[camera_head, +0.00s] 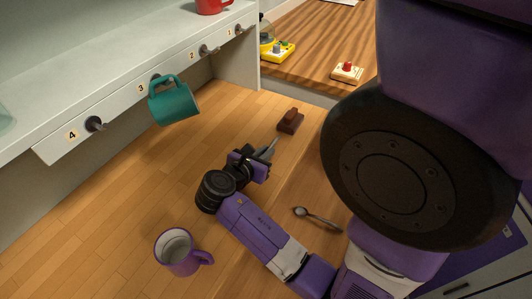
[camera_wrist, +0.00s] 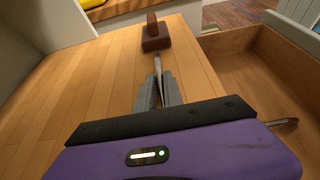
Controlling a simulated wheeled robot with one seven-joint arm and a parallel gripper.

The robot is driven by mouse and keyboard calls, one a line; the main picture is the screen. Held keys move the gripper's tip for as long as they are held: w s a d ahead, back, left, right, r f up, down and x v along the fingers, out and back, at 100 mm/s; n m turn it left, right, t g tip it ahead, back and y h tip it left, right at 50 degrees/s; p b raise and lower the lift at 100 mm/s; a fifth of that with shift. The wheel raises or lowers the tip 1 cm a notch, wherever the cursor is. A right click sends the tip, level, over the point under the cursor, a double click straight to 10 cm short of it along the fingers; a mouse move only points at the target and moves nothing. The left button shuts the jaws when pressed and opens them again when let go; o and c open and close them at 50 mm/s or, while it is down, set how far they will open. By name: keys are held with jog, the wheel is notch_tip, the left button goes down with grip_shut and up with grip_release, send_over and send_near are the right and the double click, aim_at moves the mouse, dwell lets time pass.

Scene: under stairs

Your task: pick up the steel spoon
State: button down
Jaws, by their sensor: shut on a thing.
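A steel spoon (camera_head: 317,219) lies to the right of my forearm, with its round bowl at the left end. It appears to lie inside the open drawer (camera_wrist: 270,75). In the wrist view only part of a thin metal piece, likely this spoon (camera_wrist: 283,122), shows at the right. My gripper (camera_head: 271,146) is over the wooden counter, beyond the spoon and apart from it. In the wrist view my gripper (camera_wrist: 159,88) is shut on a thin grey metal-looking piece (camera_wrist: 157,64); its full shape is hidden.
A brown block with a handle (camera_head: 290,121) stands just past my fingertips. A purple mug (camera_head: 178,252) stands on the near counter. A teal mug (camera_head: 175,103) hangs on the numbered hook rail, and a red mug (camera_head: 211,5) sits on the shelf above. Counter left of my gripper is clear.

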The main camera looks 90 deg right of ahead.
notch_tip(320, 180, up, 20)
jog(key=p, duration=0.3)
jog(key=shift+f, duration=0.25)
dwell(1.8)
